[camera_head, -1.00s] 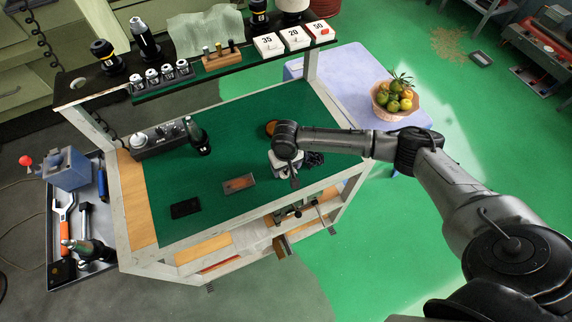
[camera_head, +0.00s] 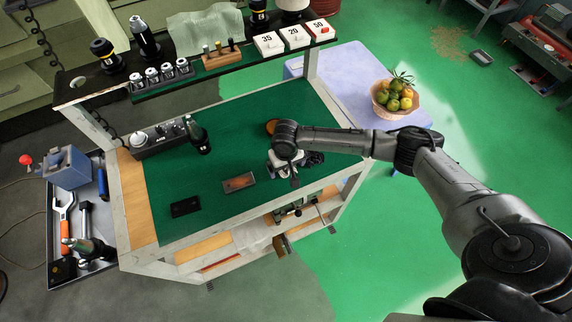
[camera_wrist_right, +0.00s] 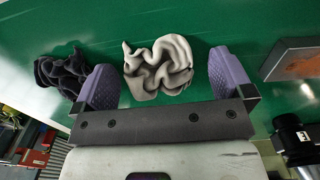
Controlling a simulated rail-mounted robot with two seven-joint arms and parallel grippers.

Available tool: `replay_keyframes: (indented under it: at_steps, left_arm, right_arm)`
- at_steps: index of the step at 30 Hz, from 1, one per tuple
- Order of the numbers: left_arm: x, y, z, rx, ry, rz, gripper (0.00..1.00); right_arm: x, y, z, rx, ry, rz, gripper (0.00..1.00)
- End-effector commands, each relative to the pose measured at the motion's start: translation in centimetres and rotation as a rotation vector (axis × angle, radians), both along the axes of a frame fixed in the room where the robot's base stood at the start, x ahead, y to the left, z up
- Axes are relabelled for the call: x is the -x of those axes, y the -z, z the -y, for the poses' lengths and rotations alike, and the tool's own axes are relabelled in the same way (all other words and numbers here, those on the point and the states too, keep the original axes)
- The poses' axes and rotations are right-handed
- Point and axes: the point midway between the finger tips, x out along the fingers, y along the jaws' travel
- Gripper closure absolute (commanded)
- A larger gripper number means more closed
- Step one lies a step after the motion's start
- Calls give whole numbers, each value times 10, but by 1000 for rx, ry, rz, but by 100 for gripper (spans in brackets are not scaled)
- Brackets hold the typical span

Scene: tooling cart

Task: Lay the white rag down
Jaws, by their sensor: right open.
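The white rag (camera_wrist_right: 158,67) is a crumpled, off-white bundle on the green top of the cart (camera_head: 225,135). In the right wrist view it lies between the two purple finger pads of my right gripper (camera_wrist_right: 161,80), with a gap on each side. The gripper is open and not closed on the rag. In the head view my right gripper (camera_head: 293,172) is low over the right part of the green top, and the arm and gripper largely hide the rag there. My left gripper is not in view.
A dark crumpled rag (camera_wrist_right: 62,72) lies just beyond one finger. It also shows in the head view (camera_head: 314,158). A flat block (camera_head: 239,182), a dark flat case (camera_head: 185,207) and a dark bottle (camera_head: 199,137) stand to the left. The green top's middle is clear.

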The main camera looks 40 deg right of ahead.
Motion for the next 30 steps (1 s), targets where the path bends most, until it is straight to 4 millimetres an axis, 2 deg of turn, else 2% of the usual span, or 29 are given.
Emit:
replay_keyframes:
  at_steps: [5, 15, 21, 30]
  left_arm:
    - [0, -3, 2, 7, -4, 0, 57]
    - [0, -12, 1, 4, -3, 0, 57]
    - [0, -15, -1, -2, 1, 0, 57]
    - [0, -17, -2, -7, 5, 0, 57]
  right_arm:
    - [-1, -17, 0, 0, -1, 2, 1]
    - [-1, -84, 0, -1, -1, 3, 1]
    - [0, -115, 0, -1, 0, 3, 1]
    - [0, -136, 0, 0, 0, 0, 1]
